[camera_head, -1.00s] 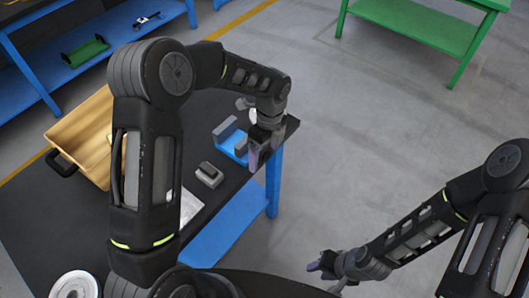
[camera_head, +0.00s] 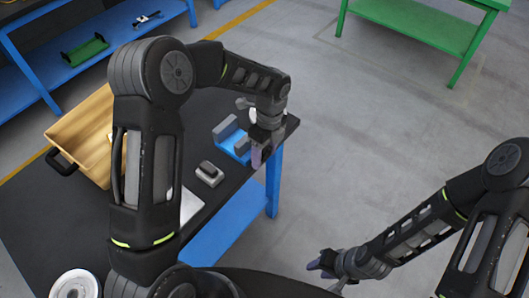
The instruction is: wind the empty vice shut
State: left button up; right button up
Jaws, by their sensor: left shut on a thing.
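The vice (camera_head: 232,140) stands near the far right corner of the dark workbench, with a blue base and grey jaws. There is an open gap between its jaws and I see nothing in it. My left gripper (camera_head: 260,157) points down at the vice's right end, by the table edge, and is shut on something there. The vice's handle is hidden behind the gripper, so I cannot see the grip itself. My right gripper (camera_head: 320,264) is out over the floor to the right, away from the bench; its fingers are too small to read.
A small grey block with a dark top (camera_head: 209,173) sits on the bench (camera_head: 235,182) in front of the vice. A wooden tray (camera_head: 85,135) with a black handle is at the left. A white round part (camera_head: 74,285) lies front left. A green table (camera_head: 425,35) stands far off.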

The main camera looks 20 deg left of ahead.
pick_arm(q)
jog(key=shift+c, duration=0.3)
jog(key=t+b, duration=0.1)
jog(key=b, duration=0.1)
jog(key=shift+f+t+h+b, duration=0.15)
jog(key=shift+t+h+b, duration=0.15)
jog(key=shift+b, duration=0.05)
jog(key=t+h+b, duration=0.1)
jog(key=t+b, duration=0.2)
jog(key=b, duration=0.2)
jog(key=shift+s+a+f, duration=0.1)
jog(key=shift+f, duration=0.05)
jog(key=shift+r+t+h+b, duration=0.25)
jog(key=shift+t+h+b, duration=0.25)
jog(key=shift+t+b, duration=0.65)
jog(key=o, duration=1.4)
jog(key=shift+c, duration=0.2)
jog(key=shift+r, duration=0.1)
jog(key=p+v, duration=0.1)
jog(key=v, duration=0.5)
jog(key=shift+r, duration=0.3)
jog(key=shift+s+a+r, duration=0.15)
jog(key=shift+s+r, duration=0.2)
jog(key=shift+r, duration=0.15)
